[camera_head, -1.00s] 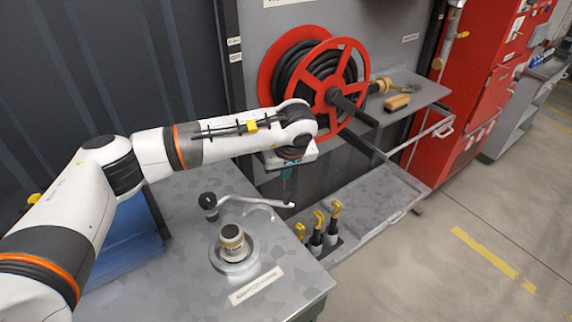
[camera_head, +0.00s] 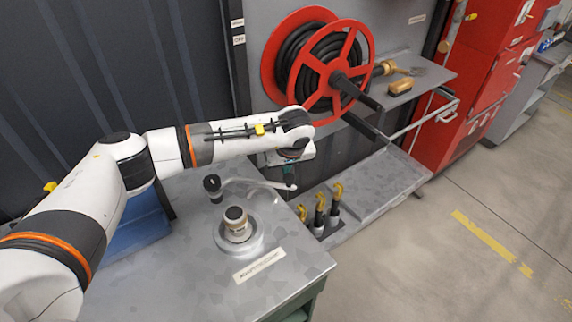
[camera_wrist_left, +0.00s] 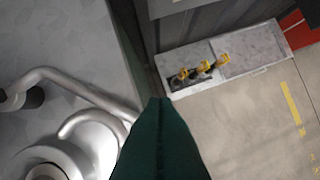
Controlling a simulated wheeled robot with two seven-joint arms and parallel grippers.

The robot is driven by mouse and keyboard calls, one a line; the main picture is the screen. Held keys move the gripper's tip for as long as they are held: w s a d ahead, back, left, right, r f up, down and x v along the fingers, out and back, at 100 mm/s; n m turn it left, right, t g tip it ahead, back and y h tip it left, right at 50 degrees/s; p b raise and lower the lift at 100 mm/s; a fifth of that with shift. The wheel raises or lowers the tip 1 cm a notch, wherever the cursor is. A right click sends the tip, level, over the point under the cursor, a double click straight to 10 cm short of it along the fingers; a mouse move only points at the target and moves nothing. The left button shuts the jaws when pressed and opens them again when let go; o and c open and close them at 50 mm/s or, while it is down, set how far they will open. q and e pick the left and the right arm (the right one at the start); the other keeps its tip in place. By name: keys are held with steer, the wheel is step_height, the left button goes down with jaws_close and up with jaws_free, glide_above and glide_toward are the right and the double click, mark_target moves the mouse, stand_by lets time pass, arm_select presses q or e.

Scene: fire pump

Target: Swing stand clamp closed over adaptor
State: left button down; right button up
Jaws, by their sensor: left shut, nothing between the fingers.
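The adaptor (camera_head: 236,220), a pale cylinder with a dark top band, stands upright on a round base plate on the grey bench. The stand clamp (camera_head: 245,183) is a curved silver arm running from a black-topped pivot post (camera_head: 212,188) to a pale end knob, behind the adaptor and not over it. It also shows at left in the left wrist view (camera_wrist_left: 85,88). My left gripper (camera_head: 289,179) is shut and empty, pointing down by the clamp's free end. Its green fingers (camera_wrist_left: 160,105) hide that end in the wrist view; I cannot tell whether they touch.
A red hose reel (camera_head: 322,70) stands behind my left arm. Several yellow-topped tools (camera_head: 320,205) stand upright in a low tray right of the bench. A label plate (camera_head: 260,265) lies at the bench front.

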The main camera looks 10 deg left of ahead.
arm_select(q)
steer(key=s+m+b, duration=0.1)
steer(key=s, duration=0.1)
steer(key=s+d+m+h+b, duration=0.1)
steer(key=s, duration=0.1)
steer(key=s+m+b, duration=0.1)
steer(key=s+m, duration=0.1)
steer(key=shift+s+d+f+t, duration=0.2)
steer(key=shift+s+f+t, duration=0.05)
steer(key=shift+s+t, duration=0.1)
steer(key=s+m+b, duration=0.1)
steer(key=s, duration=0.1)
steer(key=s+m+h+b, duration=0.1)
steer(key=s+b, duration=0.1)
steer(key=s+a+m+b, duration=0.1)
steer(key=s+m+b, duration=0.1)
steer(key=shift+s+h, duration=0.4)
steer(key=shift+s+a+r+m+b, duration=0.2)
steer(key=shift+s+m+b, duration=0.4)
steer(key=shift+s, duration=0.1)
steer(key=shift+s+f, duration=0.1)
steer(key=shift+s, duration=0.05)
